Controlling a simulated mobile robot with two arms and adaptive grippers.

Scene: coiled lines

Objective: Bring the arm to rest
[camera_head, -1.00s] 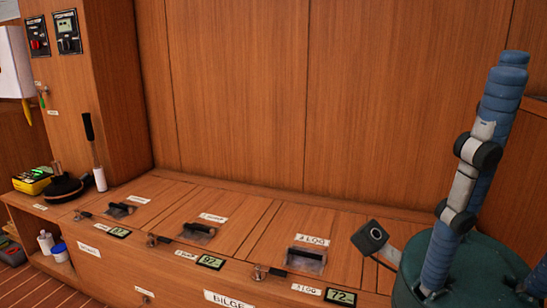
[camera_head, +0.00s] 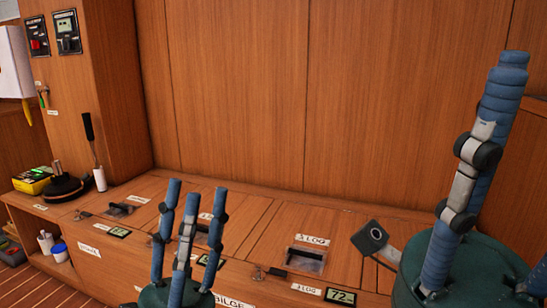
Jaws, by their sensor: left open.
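My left gripper (camera_head: 196,192) stands in the lower middle of the head view, its blue fingers pointing up and spread apart. It is open, with nothing between the fingers. It is in front of the wooden bench, and its green base is cut off by the bottom edge. My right gripper (camera_head: 490,150) fills the right side, close to the camera, with large blue finger parts above a green body. It is partly out of frame, so I cannot tell whether it is open or shut.
The wooden bench (camera_head: 265,215) has labelled lids with latches and small displays. A yellow device (camera_head: 33,180), a dark round-based object (camera_head: 62,187) and a black-handled brush (camera_head: 95,150) stand at its left. A white container (camera_head: 46,242) sits on the shelf below.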

